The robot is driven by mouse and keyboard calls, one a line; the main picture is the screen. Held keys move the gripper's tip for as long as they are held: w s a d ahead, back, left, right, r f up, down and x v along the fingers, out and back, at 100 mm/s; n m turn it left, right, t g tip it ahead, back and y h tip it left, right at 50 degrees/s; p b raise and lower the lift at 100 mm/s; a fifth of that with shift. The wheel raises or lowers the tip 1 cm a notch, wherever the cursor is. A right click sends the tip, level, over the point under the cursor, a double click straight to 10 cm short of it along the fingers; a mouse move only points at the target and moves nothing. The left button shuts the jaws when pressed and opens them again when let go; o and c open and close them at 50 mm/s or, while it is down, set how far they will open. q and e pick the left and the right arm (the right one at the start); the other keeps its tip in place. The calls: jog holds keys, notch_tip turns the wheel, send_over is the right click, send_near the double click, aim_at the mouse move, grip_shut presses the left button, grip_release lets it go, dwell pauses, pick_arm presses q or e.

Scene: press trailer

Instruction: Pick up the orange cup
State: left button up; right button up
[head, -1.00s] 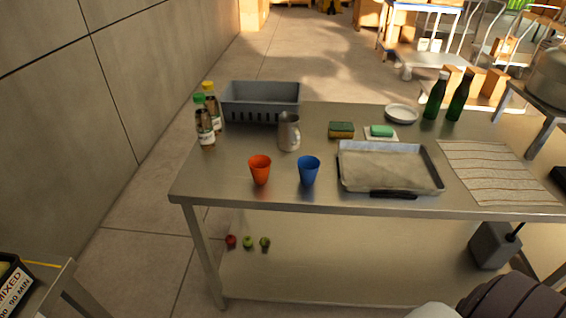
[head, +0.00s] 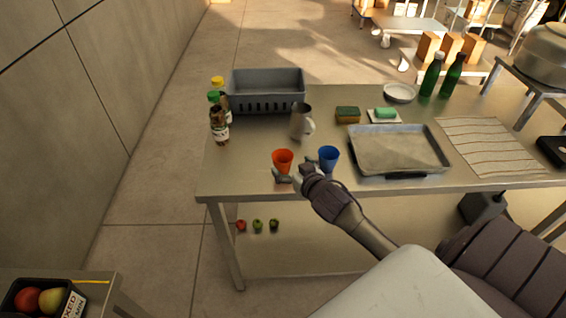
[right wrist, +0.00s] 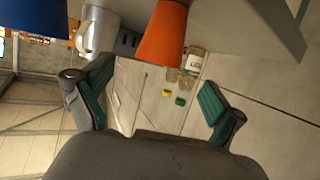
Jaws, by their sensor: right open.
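The orange cup (head: 283,159) stands upright near the front edge of the steel table (head: 240,180). My right gripper (head: 296,171) is open and empty, just in front of the cup's lower part, close to the blue cup too. In the right wrist view the orange cup (right wrist: 163,38) is ahead of the gap between the two spread green-padded fingers (right wrist: 157,80); it does not look gripped. Whether a finger touches it I cannot tell. My left gripper is in neither view.
The blue cup (head: 329,158) stands close on the right. A metal pitcher (head: 301,121) is behind, with a grey crate (head: 268,106) and bottles (head: 219,125) at back left. A baking tray (head: 398,165) lies to the right. The table is bare left of the orange cup.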

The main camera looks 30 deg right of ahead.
aim_at(279, 155)
jog(key=shift+w+f, duration=0.15)
jog(key=shift+w, duration=0.55)
jog(key=shift+w+f, duration=0.15)
jog(key=shift+w, duration=0.2)
jog(key=shift+w+d+p, duration=0.2)
jog(key=shift+w+p, duration=0.1)
jog(key=shift+p, duration=0.05)
jog(key=p+x, duration=0.1)
jog(key=x, duration=0.3)
jog(key=shift+w+f, duration=0.1)
jog(key=shift+f, duration=0.15)
jog(key=shift+c, duration=1.1)
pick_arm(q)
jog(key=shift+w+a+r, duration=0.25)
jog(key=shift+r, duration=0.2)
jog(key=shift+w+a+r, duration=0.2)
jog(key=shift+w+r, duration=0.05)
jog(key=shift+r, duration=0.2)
pick_arm(e)
jog(key=c, duration=0.8)
